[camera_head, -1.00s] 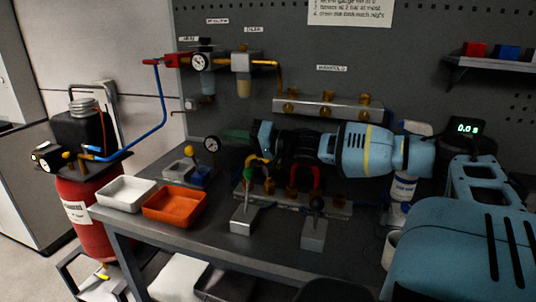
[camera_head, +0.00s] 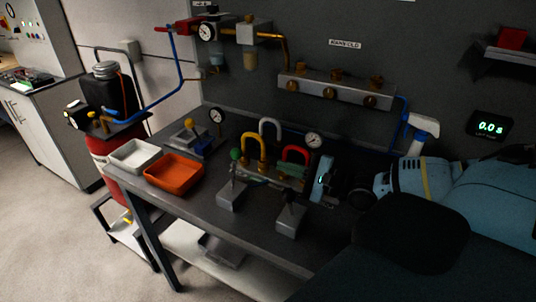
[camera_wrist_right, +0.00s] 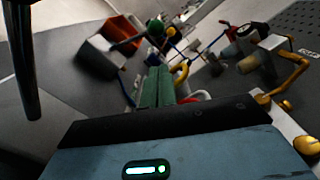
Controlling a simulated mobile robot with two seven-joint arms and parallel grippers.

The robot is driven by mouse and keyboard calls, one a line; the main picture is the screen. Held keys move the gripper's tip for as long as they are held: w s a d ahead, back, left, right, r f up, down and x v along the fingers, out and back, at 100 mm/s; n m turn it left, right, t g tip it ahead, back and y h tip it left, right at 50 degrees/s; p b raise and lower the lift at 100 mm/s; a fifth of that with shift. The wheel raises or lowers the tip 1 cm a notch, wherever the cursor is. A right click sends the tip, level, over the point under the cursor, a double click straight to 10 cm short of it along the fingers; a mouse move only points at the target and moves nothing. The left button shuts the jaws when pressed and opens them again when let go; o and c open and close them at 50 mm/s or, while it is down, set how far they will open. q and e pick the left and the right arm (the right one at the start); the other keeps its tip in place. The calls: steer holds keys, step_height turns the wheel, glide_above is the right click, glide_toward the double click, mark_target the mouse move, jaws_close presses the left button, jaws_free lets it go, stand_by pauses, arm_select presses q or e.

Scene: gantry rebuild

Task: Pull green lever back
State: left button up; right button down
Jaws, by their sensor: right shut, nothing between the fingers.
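The green lever has a round green knob (camera_head: 235,154) on a thin, nearly upright shaft above a grey block (camera_head: 231,195) near the bench's front. My right gripper (camera_head: 244,171) comes in from the right, its green fingers shut and empty. In the right wrist view the shut fingers (camera_wrist_right: 157,72) point toward the green knob (camera_wrist_right: 155,28), which shows beyond the tips. My left gripper is not in view.
A second lever on a grey block (camera_head: 291,220) stands right of the green one. Yellow (camera_head: 255,142), grey and red hoses (camera_head: 295,153) rise behind. An orange tray (camera_head: 174,170) and white tray (camera_head: 134,155) lie left. Clear bench lies between the orange tray and green lever.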

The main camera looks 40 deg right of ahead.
mark_target(234, 169)
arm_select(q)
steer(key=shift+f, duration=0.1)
arm_select(e)
steer(key=shift+w, duration=0.15)
